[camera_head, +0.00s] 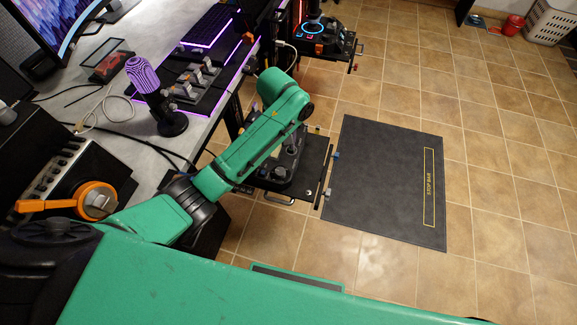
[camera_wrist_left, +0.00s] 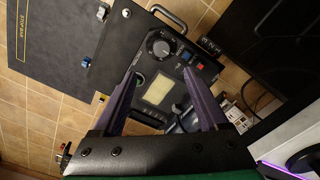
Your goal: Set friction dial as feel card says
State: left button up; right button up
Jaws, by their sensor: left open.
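In the left wrist view a black panel (camera_wrist_left: 118,40) carries a round dark dial (camera_wrist_left: 160,46) with pale marks around it. Its setting is too small to read. A cream card-like square (camera_wrist_left: 166,91) lies on the panel below the dial; I can make out no writing on it. My left gripper (camera_wrist_left: 162,72) is open and empty, its two purple fingers over the panel on either side of the card, with the dial just beyond the tips. In the head view the panel (camera_head: 312,172) sits low beside the desk, partly hidden by my green arm. My right gripper is not in view.
A dark mat (camera_head: 380,180) marked STOP BAR lies on the tiles. The desk (camera_head: 110,120) holds a purple-gripped stick (camera_head: 145,80).

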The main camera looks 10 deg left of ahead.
pick_arm(q)
send_near(280, 171)
jog(key=shift+s+a+b, duration=0.1)
jog(key=shift+s+b, duration=0.05)
jog(key=shift+b, duration=0.15)
jog(key=f+b, duration=0.1)
jog(key=f, duration=0.8)
jog(key=shift+w+b, duration=0.2)
jog(key=shift+b, duration=0.2)
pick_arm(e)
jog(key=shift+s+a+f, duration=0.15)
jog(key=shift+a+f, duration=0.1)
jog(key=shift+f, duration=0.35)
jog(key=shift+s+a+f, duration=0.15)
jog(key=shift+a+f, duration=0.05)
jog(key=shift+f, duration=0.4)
